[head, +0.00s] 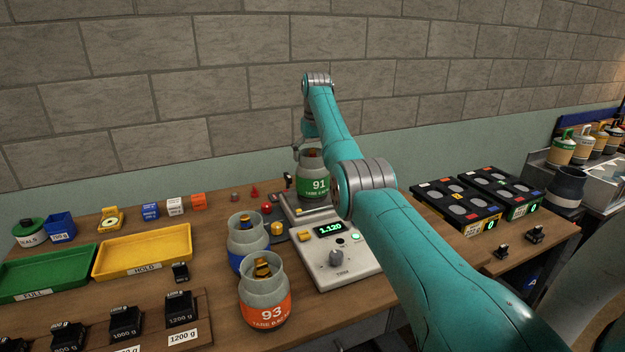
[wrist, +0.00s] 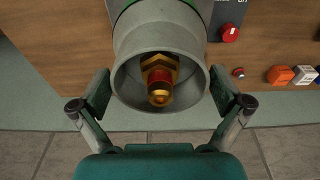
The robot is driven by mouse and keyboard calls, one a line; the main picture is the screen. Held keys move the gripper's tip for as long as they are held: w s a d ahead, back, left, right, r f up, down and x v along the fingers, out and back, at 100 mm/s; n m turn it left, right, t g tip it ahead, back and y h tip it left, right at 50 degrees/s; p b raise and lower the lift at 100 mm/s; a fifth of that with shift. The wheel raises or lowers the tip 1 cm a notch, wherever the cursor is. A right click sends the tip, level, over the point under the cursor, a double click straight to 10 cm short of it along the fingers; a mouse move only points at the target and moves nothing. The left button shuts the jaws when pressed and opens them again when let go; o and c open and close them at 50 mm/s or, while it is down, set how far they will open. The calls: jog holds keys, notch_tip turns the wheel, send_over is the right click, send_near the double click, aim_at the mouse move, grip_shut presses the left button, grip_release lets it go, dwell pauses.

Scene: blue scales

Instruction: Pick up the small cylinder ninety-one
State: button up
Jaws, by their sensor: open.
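The small cylinder ninety-one (head: 313,184) is grey with a green band marked 91. It stands upright at the back of the scale (head: 330,250), whose display reads 1.120. In the wrist view I look down on the cylinder's grey collar (wrist: 127,57) and the brass and red valve (wrist: 159,80) inside it. My gripper (wrist: 164,97) is open, with one finger on each side of the collar. Small gaps seem to show between the fingers and the collar. In the head view my gripper (head: 309,146) is at the cylinder's top, partly hidden by the cylinder and my arm.
Cylinder 93 (head: 266,306), orange-banded, and a blue-banded cylinder (head: 247,237) stand left of the scale. Yellow (head: 140,270) and green (head: 45,285) trays lie farther left, with black weights (head: 125,322) in front. Black racks (head: 455,222) stand right. The wall is close behind.

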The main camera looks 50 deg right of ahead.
jog(key=c, duration=1.6)
jog(key=shift+r, duration=0.15)
